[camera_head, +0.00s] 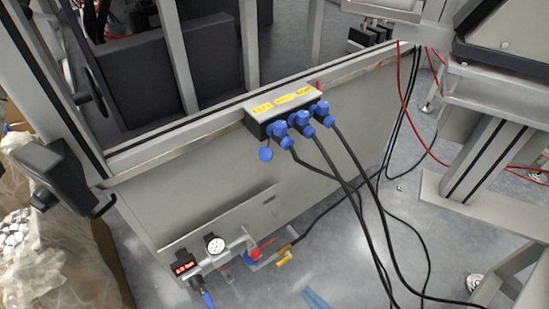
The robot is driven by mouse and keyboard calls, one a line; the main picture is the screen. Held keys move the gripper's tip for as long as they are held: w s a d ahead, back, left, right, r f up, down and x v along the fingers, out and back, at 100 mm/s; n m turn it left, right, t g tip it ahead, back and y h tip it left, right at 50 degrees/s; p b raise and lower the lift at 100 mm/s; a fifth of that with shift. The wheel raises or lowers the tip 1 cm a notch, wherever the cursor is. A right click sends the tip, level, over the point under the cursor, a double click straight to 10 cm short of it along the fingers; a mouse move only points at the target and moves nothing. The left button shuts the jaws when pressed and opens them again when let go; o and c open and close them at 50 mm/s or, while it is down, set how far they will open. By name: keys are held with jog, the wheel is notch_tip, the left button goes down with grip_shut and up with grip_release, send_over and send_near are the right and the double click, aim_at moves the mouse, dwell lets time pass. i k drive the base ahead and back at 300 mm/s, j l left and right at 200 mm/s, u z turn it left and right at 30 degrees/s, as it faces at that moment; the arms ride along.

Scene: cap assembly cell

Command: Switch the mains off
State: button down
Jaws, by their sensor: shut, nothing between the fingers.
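A grey box with yellow labels (270,103) is mounted on the upper edge of the cell's side panel. Blue plugs (301,119) with black cables sit in its front. A blue round cap (265,154) hangs below its left end. A small red part (319,85) stands by the box's right end; I cannot tell what it is. No part in view is clearly marked as a mains switch. Low on the panel, a fitting carries a red handle (262,246) and a yellow handle (286,259). My gripper is not clearly in view.
A round gauge (215,244) and a red-lit display (185,267) sit left of the red handle. Black cables (370,225) hang from the plugs to the floor. A black device (55,175) juts out at left. A grey frame (485,150) stands at right.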

aim_at(43, 200)
jog(key=k+l, duration=1)
